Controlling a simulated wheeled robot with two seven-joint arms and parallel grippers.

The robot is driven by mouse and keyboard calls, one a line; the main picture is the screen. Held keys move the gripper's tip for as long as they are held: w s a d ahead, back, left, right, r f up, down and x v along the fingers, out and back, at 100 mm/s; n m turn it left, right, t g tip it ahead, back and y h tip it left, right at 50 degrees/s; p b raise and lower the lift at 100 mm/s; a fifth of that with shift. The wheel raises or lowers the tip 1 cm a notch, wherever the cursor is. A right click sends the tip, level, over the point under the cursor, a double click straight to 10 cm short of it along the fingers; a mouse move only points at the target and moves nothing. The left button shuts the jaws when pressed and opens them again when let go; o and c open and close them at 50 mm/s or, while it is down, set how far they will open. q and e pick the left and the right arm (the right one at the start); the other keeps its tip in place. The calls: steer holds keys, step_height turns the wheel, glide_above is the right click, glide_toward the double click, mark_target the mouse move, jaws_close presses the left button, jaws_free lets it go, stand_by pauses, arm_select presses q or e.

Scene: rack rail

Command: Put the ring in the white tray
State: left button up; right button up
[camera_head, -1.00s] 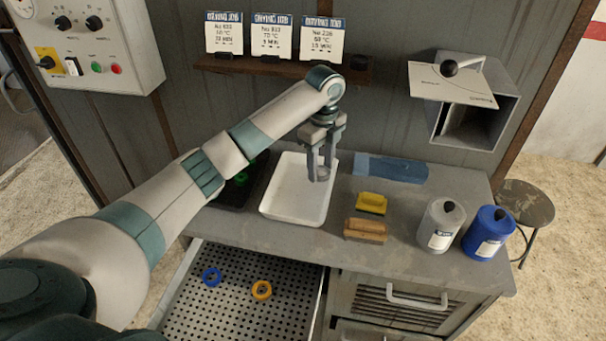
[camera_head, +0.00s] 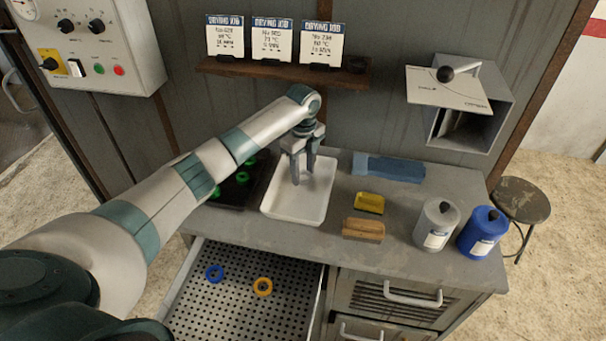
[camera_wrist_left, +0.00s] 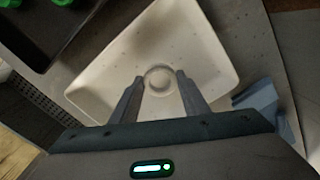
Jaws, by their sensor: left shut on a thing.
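The white tray (camera_head: 312,207) stands on the bench top and also fills much of the left wrist view (camera_wrist_left: 92,86). My left gripper (camera_head: 299,178) is over the tray, pointing down. In the left wrist view its fingers (camera_wrist_left: 158,82) are shut on a pale, greyish ring (camera_wrist_left: 158,76), which shows between the fingertips against the tray floor. The ring is hard to make out in the head view. I cannot tell the exact gap between ring and tray floor. My right gripper is not in view.
A dark tray (camera_head: 235,193) with several green rings stands left of the white tray. An open perforated drawer (camera_head: 232,318) holds a blue ring (camera_head: 214,273) and an orange ring (camera_head: 262,287). A yellow item (camera_head: 369,203), a brush (camera_head: 363,229) and two bottles stand to the right.

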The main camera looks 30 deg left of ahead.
arm_select(q)
steer(key=shift+f+p, duration=0.4)
steer(key=shift+f, duration=0.7)
steer(key=shift+f, duration=0.1)
steer(key=o, duration=1.1)
steer(key=shift+c, duration=0.2)
step_height(320, 180, up, 8)
steer(key=b, duration=0.3)
